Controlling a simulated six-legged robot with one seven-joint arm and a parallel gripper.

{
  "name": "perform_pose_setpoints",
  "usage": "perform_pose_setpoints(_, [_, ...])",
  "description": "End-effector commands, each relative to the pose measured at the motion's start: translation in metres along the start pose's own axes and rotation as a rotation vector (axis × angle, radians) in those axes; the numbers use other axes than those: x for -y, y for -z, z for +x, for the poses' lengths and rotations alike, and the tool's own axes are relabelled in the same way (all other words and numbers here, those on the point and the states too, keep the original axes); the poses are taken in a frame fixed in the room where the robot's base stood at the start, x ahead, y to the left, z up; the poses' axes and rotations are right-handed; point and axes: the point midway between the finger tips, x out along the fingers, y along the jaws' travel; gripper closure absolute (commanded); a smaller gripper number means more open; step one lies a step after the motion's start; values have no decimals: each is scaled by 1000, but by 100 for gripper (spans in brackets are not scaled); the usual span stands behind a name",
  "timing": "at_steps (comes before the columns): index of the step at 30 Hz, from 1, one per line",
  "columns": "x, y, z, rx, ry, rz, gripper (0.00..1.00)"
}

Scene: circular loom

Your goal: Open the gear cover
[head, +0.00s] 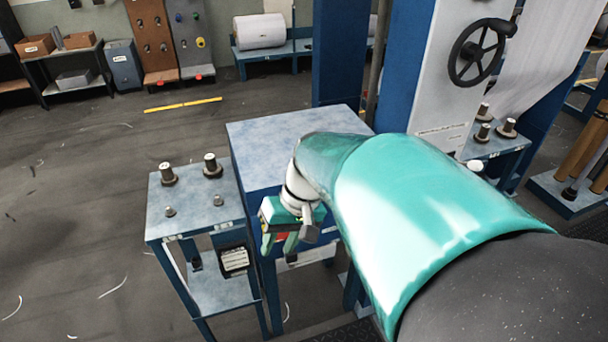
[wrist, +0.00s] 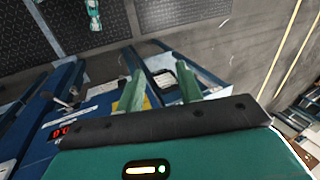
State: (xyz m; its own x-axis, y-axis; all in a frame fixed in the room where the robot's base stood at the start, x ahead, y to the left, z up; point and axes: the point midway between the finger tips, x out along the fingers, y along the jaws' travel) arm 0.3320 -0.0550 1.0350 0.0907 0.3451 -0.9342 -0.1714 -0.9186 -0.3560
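My gripper (head: 279,243) hangs in front of a blue cabinet with a grey top (head: 262,138), right of a small side table. Its two green fingers are apart with nothing seen between them. They also show apart in the wrist view (wrist: 161,88). No part is clearly recognisable as the gear cover. The wrist view shows a blue machine front with a red digital display (wrist: 61,131) and a small lever (wrist: 66,99) left of the fingers. My arm hides much of the cabinet's right side in the head view.
The side table (head: 195,205) left of the gripper holds several metal knobs and weights. A black handwheel (head: 480,52) is on the grey machine panel at the upper right. Open floor (head: 80,200) lies to the left.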

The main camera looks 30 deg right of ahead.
Motion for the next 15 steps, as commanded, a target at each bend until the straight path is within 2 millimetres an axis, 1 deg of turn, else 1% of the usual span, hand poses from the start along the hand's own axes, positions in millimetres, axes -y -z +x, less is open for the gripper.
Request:
perform_pose_setpoints(1, [-13,7,5,24,61,42,64])
perform_pose_setpoints(4, [-33,19,12,44,190,92,64])
perform_pose_setpoints(8, [-62,36,18,28,372,153,64])
perform_pose_setpoints(11, [-89,48,19,-18,518,198,64])
perform_pose_setpoints(14, [-119,58,19,-93,664,239,64])
perform_pose_setpoints(15, [-132,61,18,-132,720,254,64])
